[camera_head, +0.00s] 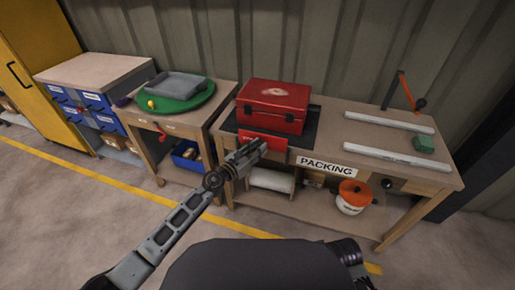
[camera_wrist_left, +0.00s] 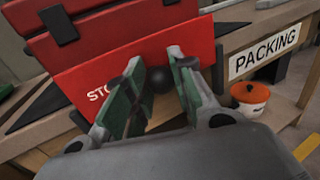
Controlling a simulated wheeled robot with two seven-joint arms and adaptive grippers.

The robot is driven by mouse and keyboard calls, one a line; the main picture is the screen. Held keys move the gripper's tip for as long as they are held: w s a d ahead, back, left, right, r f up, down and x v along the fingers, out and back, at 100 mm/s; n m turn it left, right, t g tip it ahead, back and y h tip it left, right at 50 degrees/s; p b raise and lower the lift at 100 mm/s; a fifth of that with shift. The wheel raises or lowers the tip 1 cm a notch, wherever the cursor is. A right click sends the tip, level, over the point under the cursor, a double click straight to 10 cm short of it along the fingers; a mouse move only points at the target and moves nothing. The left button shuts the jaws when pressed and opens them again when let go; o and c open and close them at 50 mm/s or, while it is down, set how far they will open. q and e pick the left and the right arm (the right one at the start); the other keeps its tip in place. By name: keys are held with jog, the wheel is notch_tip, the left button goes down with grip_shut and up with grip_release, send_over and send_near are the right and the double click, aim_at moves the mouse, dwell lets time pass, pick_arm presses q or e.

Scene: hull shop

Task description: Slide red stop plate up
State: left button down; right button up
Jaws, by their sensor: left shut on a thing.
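The red stop plate (camera_head: 263,144) stands at the front edge of the packing bench, below the red toolbox (camera_head: 272,105). In the left wrist view the plate (camera_wrist_left: 205,40) fills the upper middle, with part of its white lettering showing. My left gripper (camera_head: 258,148) reaches the plate from the front. In the left wrist view its fingers (camera_wrist_left: 158,85) are closed around a dark round knob (camera_wrist_left: 159,79) on the plate's face. My right gripper is not in view.
The bench (camera_head: 395,177) carries two pale rails (camera_head: 390,122) and a green block (camera_head: 423,143) on the right. An orange-lidded bucket (camera_head: 353,196) stands on its lower shelf. A table with a green round tray (camera_head: 182,97) stands to the left.

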pick_arm(q)
jog(key=shift+r, duration=0.35)
jog(key=c, duration=1.5)
grip_release()
jog(key=o, duration=0.3)
jog(key=shift+f, duration=0.1)
jog(key=shift+s+a, duration=0.15)
jog(key=v, duration=1.1)
jog(key=shift+s+a, duration=0.2)
